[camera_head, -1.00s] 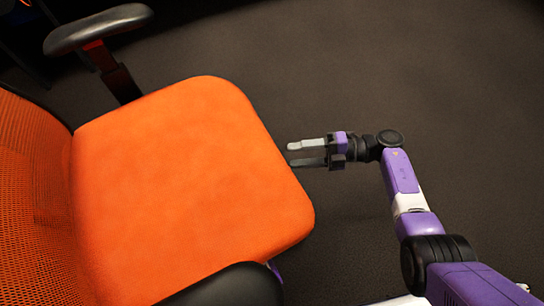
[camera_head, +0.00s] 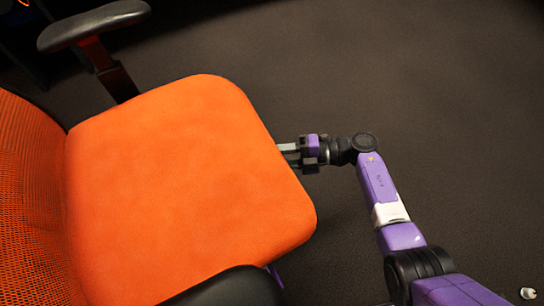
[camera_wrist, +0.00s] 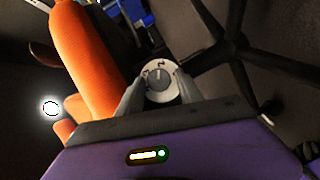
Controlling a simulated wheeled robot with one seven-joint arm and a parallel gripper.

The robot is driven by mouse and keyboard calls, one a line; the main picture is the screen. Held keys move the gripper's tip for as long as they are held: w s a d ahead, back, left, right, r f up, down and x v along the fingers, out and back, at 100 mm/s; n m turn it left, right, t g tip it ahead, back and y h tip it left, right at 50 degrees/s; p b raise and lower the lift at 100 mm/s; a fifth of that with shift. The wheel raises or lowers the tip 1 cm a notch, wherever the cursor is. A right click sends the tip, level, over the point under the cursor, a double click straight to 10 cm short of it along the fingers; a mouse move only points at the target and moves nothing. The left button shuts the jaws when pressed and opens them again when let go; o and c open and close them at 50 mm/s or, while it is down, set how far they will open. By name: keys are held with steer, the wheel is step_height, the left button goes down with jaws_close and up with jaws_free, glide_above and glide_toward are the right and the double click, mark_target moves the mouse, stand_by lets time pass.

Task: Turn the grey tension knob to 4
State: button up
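The grey tension knob (camera_wrist: 158,84) shows in the wrist view, ahead of my gripper, with a pale numbered ring around it. A figure that looks like a 2 is at its top; the rest of the scale and the setting are too small to read. My gripper (camera_wrist: 160,88) is open, one finger on the left and one on the right of the knob. I cannot tell whether they touch it. In the head view my gripper (camera_head: 286,151) is at the right edge of the orange seat (camera_head: 185,180), which hides its fingertips and the knob.
The chair's black armrests stand at the far left (camera_head: 95,24) and the near side (camera_head: 232,288) of the seat. In the wrist view the dark chair base (camera_wrist: 235,50) spreads to the right of the knob.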

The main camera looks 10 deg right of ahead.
jaws_close()
steer(key=shift+f+b, duration=0.2)
steer(key=shift+b, duration=0.25)
steer(key=n+y+b, duration=0.1)
steer(key=n+y, duration=0.1)
steer(key=n, duration=0.2)
steer(key=n+y+b, duration=0.1)
steer(key=n, duration=0.3)
steer(key=shift+f+y, duration=0.2)
steer(key=shift+y, duration=0.2)
